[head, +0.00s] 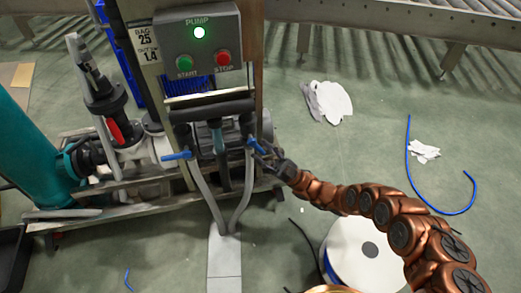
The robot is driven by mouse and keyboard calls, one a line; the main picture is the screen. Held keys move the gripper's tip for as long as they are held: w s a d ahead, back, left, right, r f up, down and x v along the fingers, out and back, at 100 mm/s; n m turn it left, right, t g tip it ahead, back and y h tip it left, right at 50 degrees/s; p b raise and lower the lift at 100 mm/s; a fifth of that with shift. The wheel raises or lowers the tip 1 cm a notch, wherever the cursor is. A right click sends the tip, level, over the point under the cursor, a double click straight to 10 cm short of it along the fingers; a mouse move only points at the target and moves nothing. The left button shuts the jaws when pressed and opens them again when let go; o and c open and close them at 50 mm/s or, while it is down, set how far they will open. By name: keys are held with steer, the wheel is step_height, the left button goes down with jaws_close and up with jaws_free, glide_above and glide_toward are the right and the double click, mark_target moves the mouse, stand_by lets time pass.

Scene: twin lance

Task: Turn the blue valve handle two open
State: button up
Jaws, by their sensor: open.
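Two small blue valve handles sit on the pump unit below the control box. The left blue valve handle (177,156) points out to the left, roughly level. The right blue valve handle (256,146) is tilted, with its lower end close to my gripper. I see no numbers on the handles. My gripper (262,157) is open at the right handle, its fingers close around or beside its lower end. Contact cannot be told, because the fingers are small and dark here.
The pump control box (197,48) has a lit green lamp, a green button and a red button. Grey hoses (243,195) hang below the valves. A white reel (365,252) stands under my arm. A blue hose (428,195) and white scraps (328,101) lie on open floor at right.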

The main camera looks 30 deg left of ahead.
steer(key=shift+v, duration=3)
steer(key=shift+s, duration=0.1)
